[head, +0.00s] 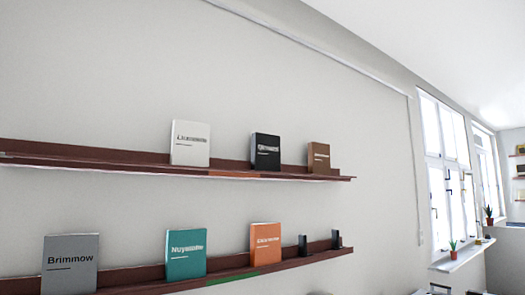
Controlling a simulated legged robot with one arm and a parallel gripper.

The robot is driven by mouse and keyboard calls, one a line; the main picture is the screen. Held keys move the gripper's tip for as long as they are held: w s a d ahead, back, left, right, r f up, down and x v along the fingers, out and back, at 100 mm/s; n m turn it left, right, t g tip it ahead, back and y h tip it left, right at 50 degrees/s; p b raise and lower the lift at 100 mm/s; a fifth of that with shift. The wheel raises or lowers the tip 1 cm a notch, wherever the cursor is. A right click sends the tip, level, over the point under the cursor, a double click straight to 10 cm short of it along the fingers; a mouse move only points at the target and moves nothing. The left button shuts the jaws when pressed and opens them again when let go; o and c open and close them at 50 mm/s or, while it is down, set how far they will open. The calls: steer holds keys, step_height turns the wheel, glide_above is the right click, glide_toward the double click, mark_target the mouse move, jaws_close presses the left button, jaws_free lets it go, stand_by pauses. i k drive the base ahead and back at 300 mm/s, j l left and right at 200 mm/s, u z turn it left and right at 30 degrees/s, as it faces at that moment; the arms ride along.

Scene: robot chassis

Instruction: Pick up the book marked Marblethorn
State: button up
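No book in the head view reads clearly as Marblethorn. On the upper shelf (80,157) stand a white book (190,148), a black book (265,152) and a brown book (319,157); their titles are too small or blurred to read surely. On the lower shelf (130,277) stand a grey book (70,270) marked Brimmow, a teal book (186,258) with a blurred title and an orange book (265,248) with a blurred title. All stand upright, covers facing out. My gripper is not in view.
Two small dark upright pieces (303,245) (337,239) stand at the right end of the lower shelf. Windows (447,180) and a sill (462,256) with potted plants (453,250) are to the right. More small shelves show at the far right.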

mark_target(319, 162)
steer(key=i+l+z, duration=0.6)
steer(key=i+z, duration=0.15)
steer(key=i, duration=0.15)
steer(key=i+l+z, duration=0.1)
steer(key=i+z, duration=0.25)
steer(key=i, duration=0.15)
steer(key=i+l+u, duration=0.25)
steer(key=i, duration=0.3)
steer(key=i+l+u, duration=0.25)
steer(key=i, duration=0.3)
steer(key=i+l+u, duration=0.25)
steer(key=i, duration=0.25)
